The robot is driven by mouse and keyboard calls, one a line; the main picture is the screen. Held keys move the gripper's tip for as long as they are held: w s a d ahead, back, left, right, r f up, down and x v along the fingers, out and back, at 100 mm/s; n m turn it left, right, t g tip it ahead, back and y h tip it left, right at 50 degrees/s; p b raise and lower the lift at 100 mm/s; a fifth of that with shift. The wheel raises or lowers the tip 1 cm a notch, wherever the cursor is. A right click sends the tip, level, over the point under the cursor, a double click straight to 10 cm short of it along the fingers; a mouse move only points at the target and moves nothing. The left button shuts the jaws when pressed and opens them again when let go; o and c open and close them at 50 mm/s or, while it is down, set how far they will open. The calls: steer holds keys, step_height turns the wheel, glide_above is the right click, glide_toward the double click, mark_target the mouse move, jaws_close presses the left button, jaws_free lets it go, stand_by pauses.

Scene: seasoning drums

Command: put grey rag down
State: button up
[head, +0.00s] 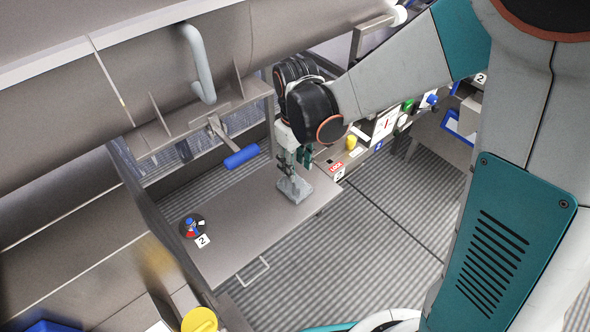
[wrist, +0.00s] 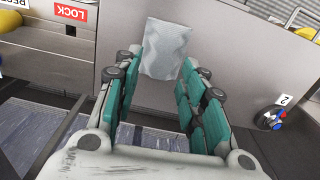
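The grey rag (head: 294,189) is on the bare metal shelf (head: 250,225), near its right end, directly below my gripper (head: 296,164) in the head view. In the wrist view the rag (wrist: 166,48) shows as a pale, creased patch just beyond and between the fingertips. My gripper (wrist: 165,72) has its teal-padded fingers spread, with a clear gap between them. No finger visibly pinches the rag. Whether the fingertips touch it is hard to tell.
A round knob with a "2" tag (head: 192,227) sits left on the shelf. A blue-handled lever (head: 241,156) hangs from the drum behind. A red LOCK label (head: 337,167) and a panel with a yellow knob (head: 351,141) lie right. The shelf between knob and rag is clear.

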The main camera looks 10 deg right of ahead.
step_height(320, 180, up, 7)
steer(key=p, duration=0.1)
steer(key=shift+r+p, duration=0.2)
steer(key=shift+p, duration=0.2)
